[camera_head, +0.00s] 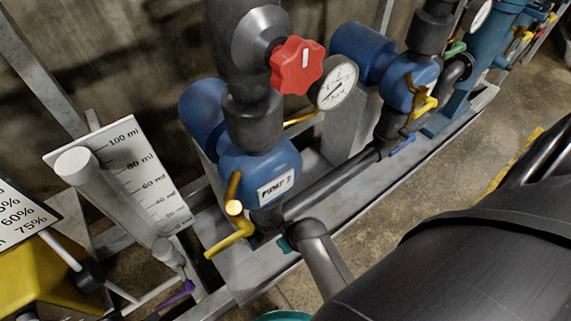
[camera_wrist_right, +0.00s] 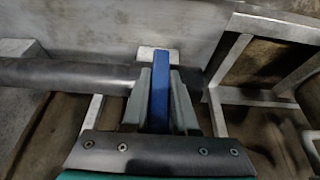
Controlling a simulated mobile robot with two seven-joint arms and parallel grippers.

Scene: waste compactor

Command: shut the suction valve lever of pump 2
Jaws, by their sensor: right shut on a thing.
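In the right wrist view, a blue lever (camera_wrist_right: 160,85) points straight up the picture. My right gripper (camera_wrist_right: 159,75) has a grey finger on each side of it and is shut on it. The lever's tip extends past the fingertips, over a pale block. In the head view, a blue pump (camera_head: 258,165) has a white label (camera_head: 276,187) reading PUMP; its number is hard to read. A blue lever (camera_head: 402,146) shows low beside the farther pump. I cannot tell whether it is the held one. My right gripper's fingers cannot be made out there. My left gripper is not in view.
A red knob (camera_head: 297,65), a pressure gauge (camera_head: 336,83) and a yellow valve handle (camera_head: 230,236) surround the near pump. A dark pipe (camera_head: 335,182) runs along the metal skid. A measuring scale (camera_head: 128,165) and a purple lever (camera_head: 176,295) are at left.

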